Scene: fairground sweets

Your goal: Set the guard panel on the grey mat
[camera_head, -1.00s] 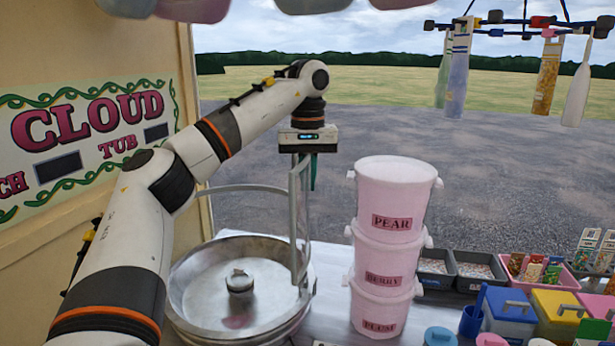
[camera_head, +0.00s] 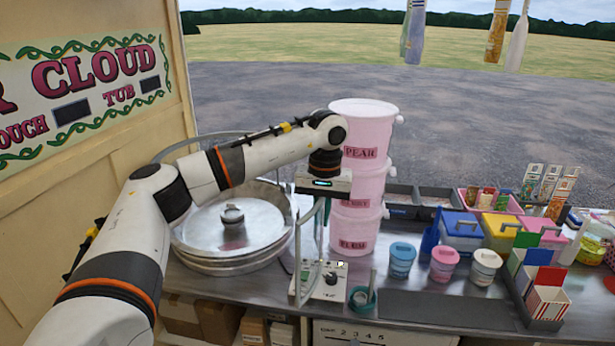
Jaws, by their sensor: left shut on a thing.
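The guard panel (camera_head: 297,250) is a clear, curved sheet with a grey frame. My left gripper (camera_head: 322,203) is shut on its upper edge and holds it upright over the counter, in front of the pink tub stack. The lower end of the panel overlaps a white control box in the picture; I cannot tell if they touch. The grey mat (camera_head: 440,311) is a dark flat rectangle at the counter's front, right of the panel. Nothing shows lying on its visible part. My right gripper is out of view.
The metal floss bowl (camera_head: 270,245) is left of the panel. Stacked pink tubs (camera_head: 362,180) stand behind it. The control box (camera_head: 330,285) and a teal ring holder (camera_head: 361,298) are close by.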

